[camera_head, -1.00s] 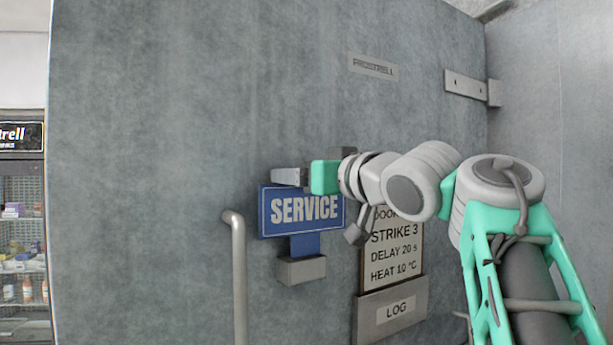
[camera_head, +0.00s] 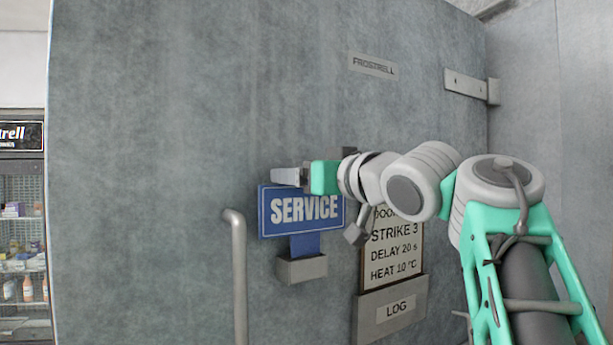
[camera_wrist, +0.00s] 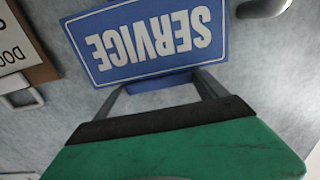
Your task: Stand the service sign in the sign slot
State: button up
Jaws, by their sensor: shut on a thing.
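The blue service sign (camera_head: 300,209) is upright against the grey door, its white lettering facing out. Its narrow blue stem (camera_head: 306,243) runs down to the small grey sign slot (camera_head: 302,269), and the stem's lower end is hidden by the slot's front. My gripper (camera_head: 288,177) is at the sign's top edge, shut on it. In the wrist view the sign (camera_wrist: 150,42) appears upside down, with its top part between the two fingers of my gripper (camera_wrist: 165,85). The slot is not clear in the wrist view.
A vertical bar handle (camera_head: 238,275) stands left of the slot. A notice board (camera_head: 392,245) and a LOG holder (camera_head: 392,312) are at the right, partly behind my arm. A glass-front cooler (camera_head: 22,230) is far left. The door above the sign is mostly bare.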

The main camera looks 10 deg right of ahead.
aim_at(307, 197)
jog(key=shift+f+b, duration=1.75)
jog(key=shift+f, duration=0.2)
dwell(0.6)
jog(key=o, duration=1.1)
